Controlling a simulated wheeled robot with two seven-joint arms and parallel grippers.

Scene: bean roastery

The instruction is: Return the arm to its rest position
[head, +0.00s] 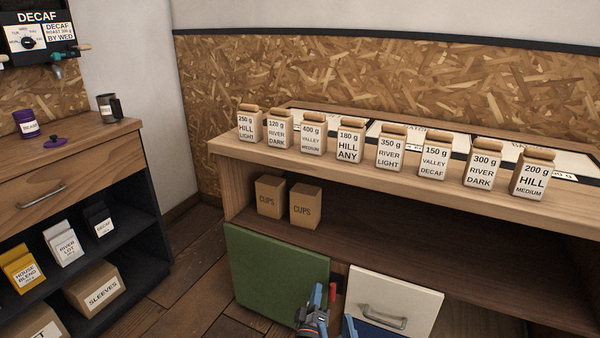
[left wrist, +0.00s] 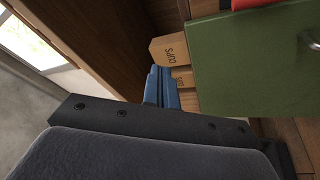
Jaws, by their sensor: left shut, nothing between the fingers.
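My left gripper (head: 318,294) is low in the head view, in front of the right edge of the green panel (head: 275,275). In the left wrist view its blue fingers (left wrist: 163,88) are together with nothing between them. They show against the cups boxes and the green panel (left wrist: 250,65), apparently clear of both. My right gripper (head: 350,325) shows only as a small blue piece at the bottom edge of the head view; its jaws cannot be made out.
The cream drawer front (head: 395,302) with a metal handle is close right of my grippers. Two cups boxes (head: 270,196) stand on the shelf above. Several labelled bean bags (head: 350,145) line the counter (head: 230,148). A wooden cabinet (head: 110,138) stands left, with open floor (head: 190,285) between.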

